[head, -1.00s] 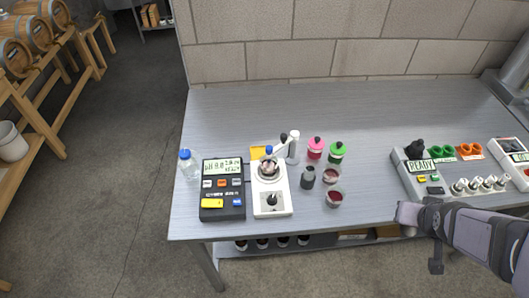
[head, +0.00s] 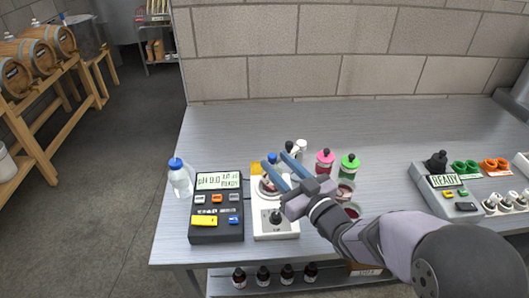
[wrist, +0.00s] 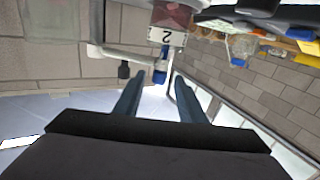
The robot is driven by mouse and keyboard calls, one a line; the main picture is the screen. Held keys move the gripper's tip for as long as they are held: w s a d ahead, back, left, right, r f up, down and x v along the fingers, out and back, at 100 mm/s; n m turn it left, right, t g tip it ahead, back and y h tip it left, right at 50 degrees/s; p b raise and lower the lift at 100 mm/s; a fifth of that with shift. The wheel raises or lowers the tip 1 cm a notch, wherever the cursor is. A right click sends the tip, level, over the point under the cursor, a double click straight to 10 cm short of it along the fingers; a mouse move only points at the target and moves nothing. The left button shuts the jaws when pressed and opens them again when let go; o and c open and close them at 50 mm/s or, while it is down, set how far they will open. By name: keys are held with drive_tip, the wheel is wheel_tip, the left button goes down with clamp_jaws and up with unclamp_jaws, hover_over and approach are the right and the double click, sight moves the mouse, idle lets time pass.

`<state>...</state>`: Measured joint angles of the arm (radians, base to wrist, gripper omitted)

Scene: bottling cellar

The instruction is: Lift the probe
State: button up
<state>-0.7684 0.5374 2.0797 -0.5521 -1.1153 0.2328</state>
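The probe (head: 272,158) shows only its blue top, on the holder above the white stirrer unit (head: 275,232). In the wrist view a blue cap (wrist: 160,76) that looks like the probe's stands just beyond the gap between the fingertips. My gripper (head: 274,162) is open over the stirrer, with its two blue-grey fingers pointing at the probe, one on each side of it in the picture. It also shows in the wrist view (wrist: 154,80), with nothing between the fingers. The fingers and hand hide most of the beaker and the probe's lower part.
Pink (head: 325,162) and green (head: 348,166) bottles and wine cups (head: 345,190) stand close on the right. Bare bench (head: 385,130) lies farther right.

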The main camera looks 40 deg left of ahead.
sight(270, 154)
drive_tip(key=shift+a, duration=0.1)
drive_tip(key=shift+p+x, duration=0.8)
drive_tip(key=shift+x, duration=2.75)
clamp_jaws()
